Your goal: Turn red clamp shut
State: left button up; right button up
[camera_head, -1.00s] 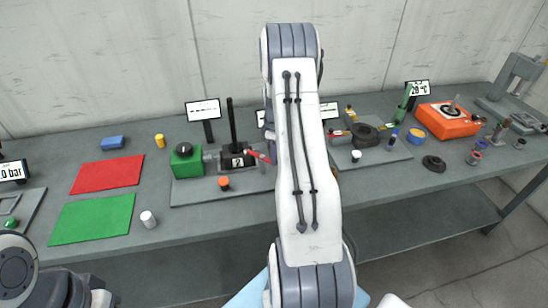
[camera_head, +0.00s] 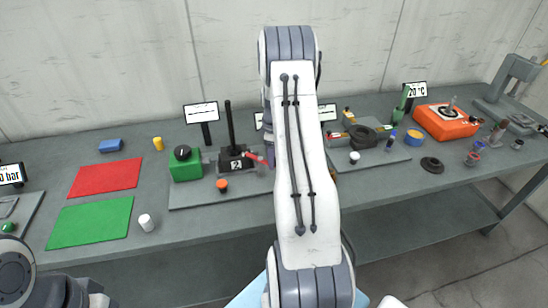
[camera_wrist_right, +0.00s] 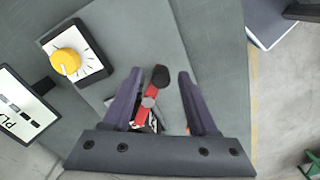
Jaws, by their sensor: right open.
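The red clamp shows in the head view as a short red lever (camera_head: 258,158) beside a black block, partly hidden by my right arm. In the right wrist view its red lever (camera_wrist_right: 151,103) with a black tip lies between the fingers of my right gripper (camera_wrist_right: 160,78). The fingers are apart on either side of it, with gaps showing. Whether they are level with the lever is hard to tell. In the head view my right gripper is hidden behind its own arm. My left gripper is out of view; only part of that arm shows at the lower left.
A green box (camera_head: 186,167), an upright black lever (camera_head: 229,125) and an orange knob (camera_head: 222,184) stand around the clamp on the grey plate (camera_head: 195,198). A yellow knob (camera_wrist_right: 66,61) and a sign (camera_wrist_right: 22,103) are close by in the wrist view. Red and green mats lie left.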

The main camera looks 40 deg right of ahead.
notch_tip(320, 180, up, 10)
jog(key=b, duration=0.2)
jog(key=shift+r+b, duration=0.2)
jog(key=shift+b, duration=0.1)
